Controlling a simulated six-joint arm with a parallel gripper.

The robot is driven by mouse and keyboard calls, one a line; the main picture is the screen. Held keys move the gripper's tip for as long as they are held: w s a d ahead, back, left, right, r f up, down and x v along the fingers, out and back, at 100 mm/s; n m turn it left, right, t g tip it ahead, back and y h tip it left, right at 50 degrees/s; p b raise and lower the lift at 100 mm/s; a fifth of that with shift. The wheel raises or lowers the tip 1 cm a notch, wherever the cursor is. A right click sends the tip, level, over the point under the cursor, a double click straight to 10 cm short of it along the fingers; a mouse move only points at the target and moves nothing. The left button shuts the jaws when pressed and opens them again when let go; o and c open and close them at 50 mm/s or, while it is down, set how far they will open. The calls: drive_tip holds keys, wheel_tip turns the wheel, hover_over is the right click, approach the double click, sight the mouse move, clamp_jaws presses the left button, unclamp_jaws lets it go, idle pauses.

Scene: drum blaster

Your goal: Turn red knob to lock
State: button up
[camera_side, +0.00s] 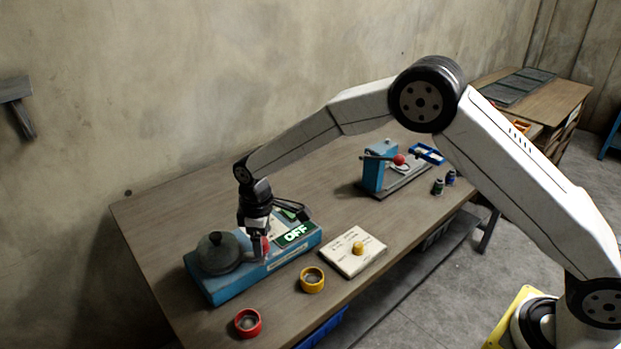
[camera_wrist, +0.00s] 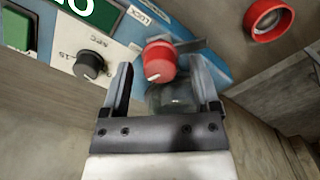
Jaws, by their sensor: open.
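The red knob (camera_wrist: 159,61) sits on the front of a blue machine (camera_side: 226,288), beside a label that reads LOCK. It has a white pointer line. In the wrist view my gripper (camera_wrist: 162,80) is open, with one finger on each side of the red knob; I cannot tell whether either finger touches it. In the side view my gripper (camera_side: 256,245) is down at the machine's front, and a bit of red shows beside it. The machine has a round grey drum lid (camera_side: 218,252) and a lit green OFF display (camera_side: 295,234).
A black knob (camera_wrist: 90,64) and a green button (camera_wrist: 17,30) are on the same panel. A red ring (camera_side: 248,322), a yellow ring (camera_side: 312,279) and a white board with a yellow piece (camera_side: 357,248) lie in front. A blue press (camera_side: 380,165) stands farther right.

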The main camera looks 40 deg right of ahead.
clamp_jaws()
drive_tip(key=shift+m, duration=0.4)
drive_tip(key=m, duration=1.7)
idle(0.3)
